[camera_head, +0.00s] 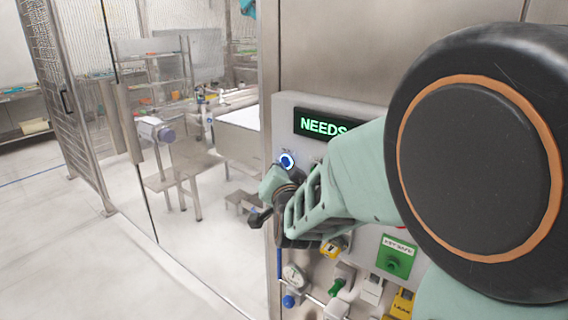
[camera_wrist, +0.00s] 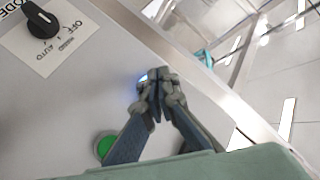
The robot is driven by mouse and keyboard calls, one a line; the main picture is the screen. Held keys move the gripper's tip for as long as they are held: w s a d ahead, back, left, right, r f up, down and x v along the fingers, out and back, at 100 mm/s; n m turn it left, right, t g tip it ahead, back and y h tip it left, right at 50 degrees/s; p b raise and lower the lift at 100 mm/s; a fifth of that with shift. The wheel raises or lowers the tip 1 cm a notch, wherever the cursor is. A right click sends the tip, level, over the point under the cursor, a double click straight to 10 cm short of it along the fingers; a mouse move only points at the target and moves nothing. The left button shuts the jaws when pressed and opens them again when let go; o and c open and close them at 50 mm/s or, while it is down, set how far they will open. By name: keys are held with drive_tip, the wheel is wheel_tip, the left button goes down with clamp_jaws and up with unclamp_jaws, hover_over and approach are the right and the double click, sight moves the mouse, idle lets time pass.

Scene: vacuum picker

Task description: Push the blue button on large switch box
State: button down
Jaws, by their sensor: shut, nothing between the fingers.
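The large switch box (camera_head: 284,118) is a grey panel with a green-lit display reading "NEEDS", the rest hidden by my arm. The blue button (camera_head: 287,160) is a round button with a glowing blue ring, at the box's left edge below the display. In the wrist view, my gripper (camera_wrist: 157,82) is shut and empty, its fingertips together at the blue button. The blue button (camera_wrist: 142,77) shows there only as a blue-white glow beside the left fingertip, mostly hidden. I cannot tell whether the fingertips touch it.
In the wrist view, a green button (camera_wrist: 104,146) and a black rotary switch (camera_wrist: 41,20) are on the panel. A glass-walled cell with metal tables (camera_head: 180,165) stands left.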

drive_tip(key=shift+w+d+b, duration=0.35)
drive_tip(key=shift+w+b, duration=0.1)
drive_tip(key=shift+b, duration=0.05)
idle(0.9)
drive_tip(key=shift+s+a, duration=0.45)
drive_tip(key=shift+s, duration=0.15)
drive_tip(key=shift+s+a+p, duration=0.2)
drive_tip(key=shift+s+a, duration=0.6)
drive_tip(key=shift+s, duration=0.2)
drive_tip(key=shift+s+a+p, duration=0.15)
drive_tip(key=shift+s+a, duration=0.6)
drive_tip(key=shift+s, duration=0.2)
